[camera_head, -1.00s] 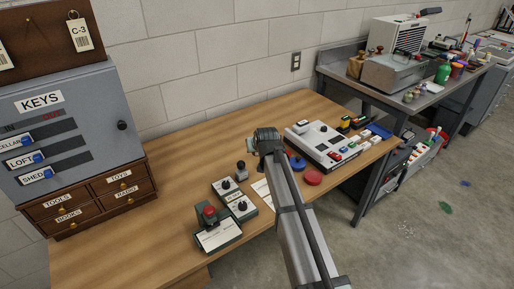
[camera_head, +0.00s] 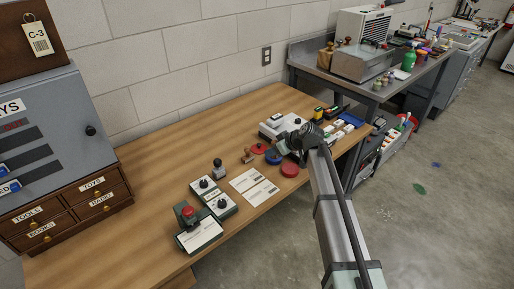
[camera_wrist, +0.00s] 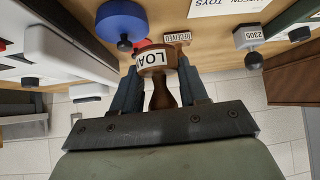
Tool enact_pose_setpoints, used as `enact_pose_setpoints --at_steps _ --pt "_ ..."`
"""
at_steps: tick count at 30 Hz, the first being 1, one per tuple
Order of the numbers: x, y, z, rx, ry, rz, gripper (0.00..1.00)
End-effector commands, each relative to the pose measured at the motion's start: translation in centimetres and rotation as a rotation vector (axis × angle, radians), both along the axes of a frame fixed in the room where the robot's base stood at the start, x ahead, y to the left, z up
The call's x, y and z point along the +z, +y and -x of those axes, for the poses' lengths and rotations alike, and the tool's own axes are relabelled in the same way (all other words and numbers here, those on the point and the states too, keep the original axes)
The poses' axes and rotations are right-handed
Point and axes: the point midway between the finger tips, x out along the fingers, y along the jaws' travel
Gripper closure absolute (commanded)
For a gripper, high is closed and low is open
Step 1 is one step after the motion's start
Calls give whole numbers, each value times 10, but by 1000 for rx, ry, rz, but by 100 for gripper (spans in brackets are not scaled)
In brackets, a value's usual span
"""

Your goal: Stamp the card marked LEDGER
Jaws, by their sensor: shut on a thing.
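My gripper (camera_head: 290,146) is shut on a wooden-handled stamp (camera_wrist: 158,75) whose label reads "LOA", the rest cut off. In the head view the gripper is over the right part of the table, close to the blue round pad (camera_head: 273,157). Two white cards (camera_head: 263,193) lie side by side left of it; their print is too small to read. In the wrist view a card edge (camera_wrist: 228,5) shows "TOYS". I see no LEDGER marking. A second wooden stamp (camera_head: 248,157), marked RECEIVED in the wrist view (camera_wrist: 177,38), stands on the table.
Red round pads (camera_head: 290,170) lie beside the blue one. A grey stamp marked 2205 (camera_wrist: 248,38), a green device with a red knob (camera_head: 187,213) and black-knobbed boxes (camera_head: 221,206) stand left. A white machine (camera_head: 272,127) is behind my gripper. The front left table is clear.

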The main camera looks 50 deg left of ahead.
Motion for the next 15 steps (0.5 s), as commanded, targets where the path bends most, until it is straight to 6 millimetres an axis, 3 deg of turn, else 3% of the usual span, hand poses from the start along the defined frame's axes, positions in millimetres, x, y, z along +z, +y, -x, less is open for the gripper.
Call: enact_pose_setpoints --at_steps 6,15 --pt "8 -35 -30 177 -1 -1 76" --pt "12 -54 -41 277 -2 0 76"
